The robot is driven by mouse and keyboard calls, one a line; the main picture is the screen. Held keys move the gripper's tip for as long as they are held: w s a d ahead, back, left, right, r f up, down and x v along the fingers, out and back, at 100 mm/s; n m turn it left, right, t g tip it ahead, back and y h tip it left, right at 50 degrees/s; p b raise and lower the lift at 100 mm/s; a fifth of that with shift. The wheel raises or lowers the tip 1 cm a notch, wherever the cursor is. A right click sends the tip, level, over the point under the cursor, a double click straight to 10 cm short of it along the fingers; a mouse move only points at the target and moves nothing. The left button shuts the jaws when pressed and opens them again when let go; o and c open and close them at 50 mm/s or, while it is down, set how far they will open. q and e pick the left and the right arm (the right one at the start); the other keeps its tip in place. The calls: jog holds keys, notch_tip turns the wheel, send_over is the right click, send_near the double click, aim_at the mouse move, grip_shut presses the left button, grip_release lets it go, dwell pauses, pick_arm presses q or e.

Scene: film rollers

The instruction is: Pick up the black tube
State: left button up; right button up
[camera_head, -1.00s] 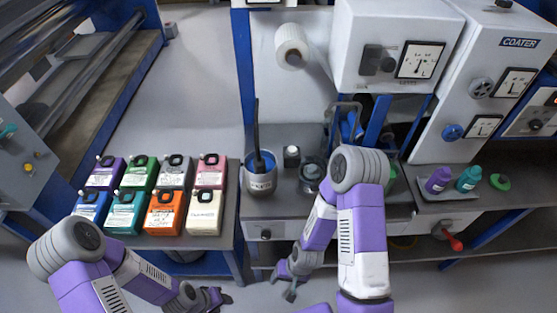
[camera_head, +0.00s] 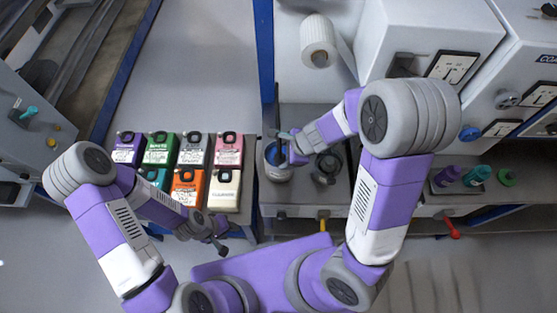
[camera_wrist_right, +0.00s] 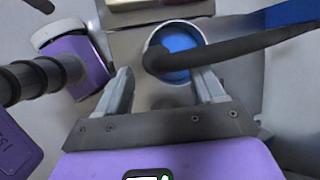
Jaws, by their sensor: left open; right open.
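The black tube (camera_wrist_right: 235,45) shows in the right wrist view as a dark rod. It leans out of a cup with a blue inside (camera_wrist_right: 182,62) and runs off to the right edge. My right gripper (camera_wrist_right: 165,88) is open, with its two fingers pointing towards the cup and the tube's near end between their lines. I cannot tell whether they touch it. In the head view my right gripper (camera_head: 288,147) is over the cup (camera_head: 276,172) and hides most of the tube. My left gripper (camera_head: 219,238) is open and empty, low in front of the bottle table.
Several coloured bottles (camera_head: 187,188) stand on a table to the left of the cup. A dark round fitting (camera_head: 326,168) is on the bench just right of it. A white roll (camera_head: 318,40) and machine housings (camera_head: 420,35) rise behind. Small bottles (camera_head: 478,175) stand at the right.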

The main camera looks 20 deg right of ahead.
aim_at(283, 157)
jog(key=shift+s+a+f, duration=0.15)
jog(key=shift+s+f, duration=0.15)
jog(key=shift+f, duration=0.1)
jog(key=b+x, duration=0.1)
jog(key=x, duration=0.1)
jog(key=b+x, duration=0.1)
jog(key=x, duration=0.1)
jog(key=shift+w+b, duration=0.35)
jog(key=shift+f, duration=0.3)
pick_arm(q)
notch_tip(283, 157, down, 4)
jog(key=shift+s+r, duration=0.15)
jog(key=shift+r, duration=0.05)
pick_arm(e)
jog(key=shift+w, duration=0.1)
jog(key=shift+c, duration=0.3)
jog(key=c, duration=0.9)
